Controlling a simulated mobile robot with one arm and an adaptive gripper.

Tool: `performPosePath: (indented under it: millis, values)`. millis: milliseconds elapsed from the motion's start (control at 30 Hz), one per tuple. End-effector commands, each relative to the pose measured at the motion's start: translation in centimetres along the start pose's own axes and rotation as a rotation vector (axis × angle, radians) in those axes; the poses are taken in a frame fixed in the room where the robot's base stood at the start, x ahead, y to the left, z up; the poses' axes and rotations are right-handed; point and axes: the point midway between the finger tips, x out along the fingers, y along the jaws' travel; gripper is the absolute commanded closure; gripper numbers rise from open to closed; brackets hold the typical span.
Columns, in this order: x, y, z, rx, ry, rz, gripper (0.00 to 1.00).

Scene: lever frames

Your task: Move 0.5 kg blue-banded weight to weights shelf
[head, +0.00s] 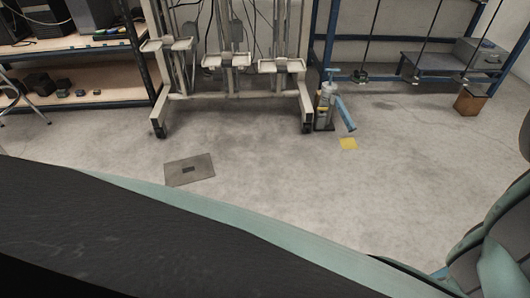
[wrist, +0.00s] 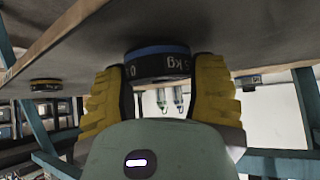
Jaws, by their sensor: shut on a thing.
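My gripper (wrist: 158,75) shows in the wrist view, its two yellow ribbed fingers closed on opposite sides of the blue-banded weight (wrist: 157,64). The weight is a short dark cylinder with a blue rim and partly visible pale "kg" lettering. The head view shows neither my gripper nor the held weight. I cannot tell which board is the weights shelf.
In the head view, a wooden-shelved rack (head: 125,98) with dark blocks stands at left. A wheeled pale frame (head: 232,97) stands at centre, a blue-posted frame (head: 318,60) at right. A grey floor plate (head: 200,166) lies on otherwise mostly clear floor. Blue posts (wrist: 42,140) flank the wrist view.

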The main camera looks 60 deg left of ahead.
Motion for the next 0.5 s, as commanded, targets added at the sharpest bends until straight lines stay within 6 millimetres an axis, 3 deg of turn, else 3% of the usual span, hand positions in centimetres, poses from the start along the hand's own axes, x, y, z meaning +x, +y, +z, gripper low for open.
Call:
performPosePath:
  millis: [500]
  values:
    - [0.60, -0.17, 0.52, -0.003, 0.004, -0.003, 0.84]
